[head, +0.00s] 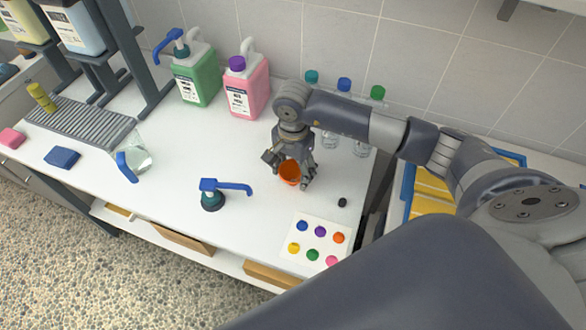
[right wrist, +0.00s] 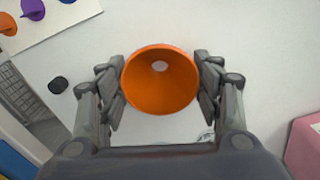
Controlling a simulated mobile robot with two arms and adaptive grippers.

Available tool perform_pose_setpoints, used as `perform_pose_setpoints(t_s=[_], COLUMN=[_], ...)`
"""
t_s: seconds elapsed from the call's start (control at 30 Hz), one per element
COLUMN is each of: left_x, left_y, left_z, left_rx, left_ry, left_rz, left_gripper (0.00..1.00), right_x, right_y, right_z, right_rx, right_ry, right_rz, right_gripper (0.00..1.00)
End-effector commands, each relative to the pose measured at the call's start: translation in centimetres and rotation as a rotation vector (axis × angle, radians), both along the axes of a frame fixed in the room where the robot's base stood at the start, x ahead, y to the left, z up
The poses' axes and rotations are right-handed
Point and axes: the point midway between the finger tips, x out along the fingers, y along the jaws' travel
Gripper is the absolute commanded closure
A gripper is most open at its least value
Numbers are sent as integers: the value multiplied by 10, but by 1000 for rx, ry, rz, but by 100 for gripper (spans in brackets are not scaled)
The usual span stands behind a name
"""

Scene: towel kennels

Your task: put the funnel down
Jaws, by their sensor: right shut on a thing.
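The orange funnel (head: 290,173) is between the fingers of my right gripper (head: 290,178), over the white counter. In the right wrist view the funnel (right wrist: 160,80) shows its wide mouth, with the small hole inside, and the two fingers of the right gripper (right wrist: 161,88) press its sides. The funnel looks roughly upright. Whether its lower end touches the counter is hidden. My left gripper does not show.
Pump head (head: 215,194) stands on the white counter (head: 180,205). A card with coloured caps (head: 317,240) lies at the front right, near a small black cap (head: 342,202). Green jug (head: 196,80), pink jug (head: 246,85) and clear bottles (head: 330,139) stand behind.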

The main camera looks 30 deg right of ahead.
Motion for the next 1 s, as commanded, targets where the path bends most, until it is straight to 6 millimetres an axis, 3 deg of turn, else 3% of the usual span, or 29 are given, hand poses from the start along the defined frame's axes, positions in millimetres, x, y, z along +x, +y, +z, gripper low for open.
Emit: perform_pose_setpoints(t_s=[0.03,0.07,0.13,0.17,0.63,0.77,1.0], left_x=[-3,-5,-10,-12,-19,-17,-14], left_y=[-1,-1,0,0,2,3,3], left_z=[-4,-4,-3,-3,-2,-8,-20], left_rx=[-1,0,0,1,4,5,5], left_ry=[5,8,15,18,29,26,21], left_rz=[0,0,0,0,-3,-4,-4], left_gripper=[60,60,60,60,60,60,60], right_x=[0,0,0,0,1,2,1], right_y=[0,0,0,0,0,0,0], right_z=[-3,-3,-2,-2,5,26,79], right_rx=[0,0,0,0,0,0,0], right_ry=[0,0,0,0,-3,-7,-7], right_rz=[0,0,0,0,0,1,0], right_gripper=[57,38,22,20,20,20,20])
